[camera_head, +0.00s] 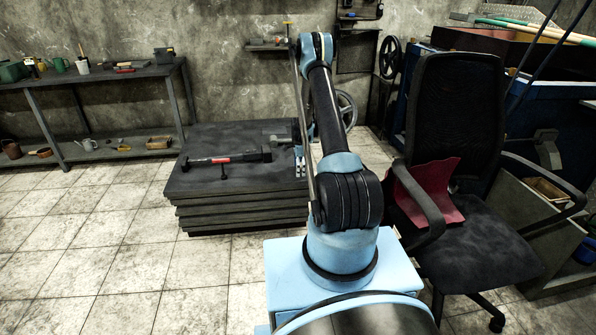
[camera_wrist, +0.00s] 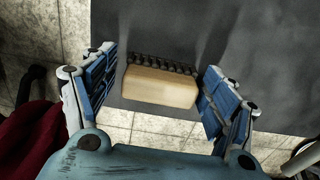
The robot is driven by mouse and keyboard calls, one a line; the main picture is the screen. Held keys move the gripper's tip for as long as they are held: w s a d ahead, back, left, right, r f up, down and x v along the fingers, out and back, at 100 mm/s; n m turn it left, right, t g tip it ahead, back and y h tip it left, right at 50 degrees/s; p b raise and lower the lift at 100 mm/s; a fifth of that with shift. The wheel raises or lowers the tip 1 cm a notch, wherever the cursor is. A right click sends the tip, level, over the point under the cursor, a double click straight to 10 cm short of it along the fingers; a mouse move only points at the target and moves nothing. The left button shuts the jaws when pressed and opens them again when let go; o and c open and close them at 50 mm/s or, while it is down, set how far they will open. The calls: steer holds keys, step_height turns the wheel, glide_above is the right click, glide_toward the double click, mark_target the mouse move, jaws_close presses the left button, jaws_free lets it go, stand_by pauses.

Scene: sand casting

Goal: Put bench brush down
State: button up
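The bench brush, a pale wooden block (camera_wrist: 160,88) with a row of dark bristles along its far side, is between the two fingers of my gripper (camera_wrist: 160,82) in the wrist view. The fingers are spread on either side of it. A narrow gap shows on the left; I cannot tell whether the right finger touches it. The brush appears over the edge of a dark flat surface (camera_wrist: 265,50); whether it rests there is unclear. In the head view my gripper (camera_head: 300,162) is low at the right side of the dark stacked slabs (camera_head: 240,197), and the brush is not distinguishable.
A long dark tool with a red part (camera_head: 222,159) lies on the slabs. An office chair (camera_head: 455,150) with a red sheet (camera_head: 432,190) stands at the right. A workbench (camera_head: 90,76) with small items is at the back left. Tiled floor at the left is clear.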

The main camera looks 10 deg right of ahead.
step_height(320, 180, up, 12)
steer(key=s+r+n, duration=0.2)
steer(key=s+r, duration=0.3)
steer(key=r, duration=0.3)
steer(key=s+r+n, duration=0.2)
steer(key=s+r, duration=0.3)
steer(key=r, duration=0.3)
steer(key=s+r+n+t, duration=0.1)
steer(key=s+r+n, duration=0.1)
steer(key=s+r, duration=0.4)
steer(key=s+r+n, duration=0.3)
steer(key=s+r, duration=0.1)
steer(key=s, duration=0.5)
steer(key=s+r+n, duration=0.2)
steer(key=s+n, duration=0.2)
steer(key=s, duration=1.3)
steer(key=s+f+n+t, duration=0.1)
steer(key=s+f+n, duration=0.4)
steer(key=s, duration=0.9)
step_height(320, 180, down, 2)
steer(key=shift+s+a, duration=0.2)
steer(key=shift+s, duration=0.1)
